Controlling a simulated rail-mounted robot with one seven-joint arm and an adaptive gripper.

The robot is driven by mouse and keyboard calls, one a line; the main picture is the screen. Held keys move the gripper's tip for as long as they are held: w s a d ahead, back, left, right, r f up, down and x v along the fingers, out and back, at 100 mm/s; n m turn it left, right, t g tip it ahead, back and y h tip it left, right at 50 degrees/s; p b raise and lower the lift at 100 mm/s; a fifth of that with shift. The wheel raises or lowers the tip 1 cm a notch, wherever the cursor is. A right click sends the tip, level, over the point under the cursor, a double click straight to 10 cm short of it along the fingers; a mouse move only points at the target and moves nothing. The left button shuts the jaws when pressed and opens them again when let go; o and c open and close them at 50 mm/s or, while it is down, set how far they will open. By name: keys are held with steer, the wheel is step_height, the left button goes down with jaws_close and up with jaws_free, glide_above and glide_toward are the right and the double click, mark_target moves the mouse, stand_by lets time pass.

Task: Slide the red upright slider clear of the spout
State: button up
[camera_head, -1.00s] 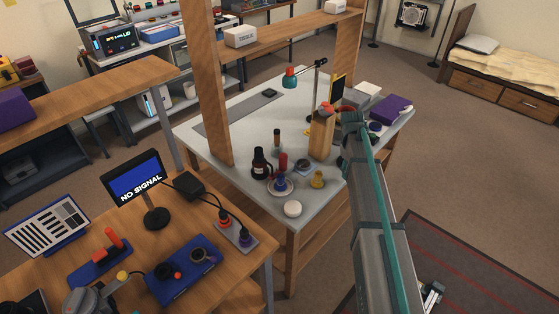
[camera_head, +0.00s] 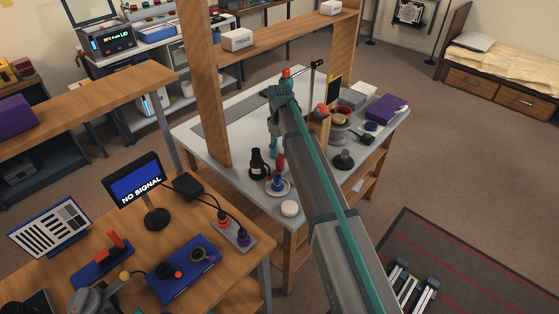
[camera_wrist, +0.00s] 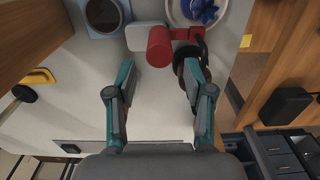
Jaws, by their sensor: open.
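The red upright slider (camera_head: 280,163) stands on the grey-white table, between a dark bottle-like vessel (camera_head: 258,164) and my arm. In the wrist view it is a red cylinder (camera_wrist: 159,46) with a red bar running right from it to the dark vessel (camera_wrist: 181,62). My gripper (camera_wrist: 156,70) is open and empty. The slider lies just beyond the fingertips, in line with the gap between them. The right finger overlaps the dark vessel in the picture; I cannot tell whether they touch. In the head view my gripper (camera_head: 273,148) hangs above the table behind the slider. I cannot make out the spout clearly.
A white dish (camera_head: 278,191) with a blue item stands in front of the slider, and a white round piece (camera_head: 290,208) lies near the table corner. A pale block (camera_wrist: 143,37) sits beside the slider. A wooden post (camera_head: 213,90) rises at the left.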

mark_target(280, 156)
step_height(280, 156, down, 8)
steer(key=shift+r+p, duration=0.25)
steer(key=shift+p, duration=0.65)
steer(key=shift+c, duration=0.3)
jaws_close()
steer(key=shift+w+d, duration=0.1)
